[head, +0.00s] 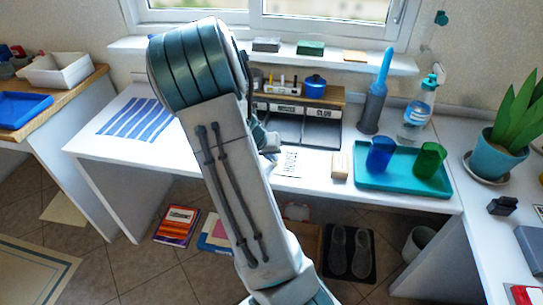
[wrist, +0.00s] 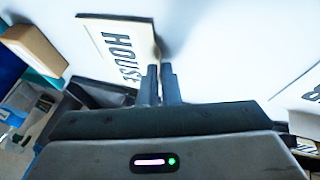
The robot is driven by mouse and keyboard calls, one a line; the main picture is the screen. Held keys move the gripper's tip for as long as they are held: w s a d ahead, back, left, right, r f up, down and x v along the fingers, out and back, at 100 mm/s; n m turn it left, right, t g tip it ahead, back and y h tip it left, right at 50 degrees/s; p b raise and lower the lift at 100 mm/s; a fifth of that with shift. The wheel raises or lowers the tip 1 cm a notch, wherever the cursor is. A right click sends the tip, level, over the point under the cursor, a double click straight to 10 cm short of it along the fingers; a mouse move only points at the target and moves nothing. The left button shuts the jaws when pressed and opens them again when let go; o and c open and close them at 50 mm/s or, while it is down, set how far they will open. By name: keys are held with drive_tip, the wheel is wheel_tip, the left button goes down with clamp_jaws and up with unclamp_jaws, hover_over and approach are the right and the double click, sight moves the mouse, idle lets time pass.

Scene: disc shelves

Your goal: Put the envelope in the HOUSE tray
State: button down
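In the head view my arm hides most of the gripper. The tray unit (head: 300,125) stands at the back of the desk with labelled compartments; its labels are too small to read surely.
A wooden block (head: 340,166) stands right of the envelope, beside a teal tray (head: 400,187) with a blue and a green cup. A striped cloth (head: 135,120) lies at the desk's left.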

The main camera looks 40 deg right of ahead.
drive_tip(key=shift+f, duration=0.2)
drive_tip(key=c, duration=1.6)
unclamp_jaws()
drive_tip(key=shift+r, duration=0.1)
drive_tip(key=shift+c, duration=0.2)
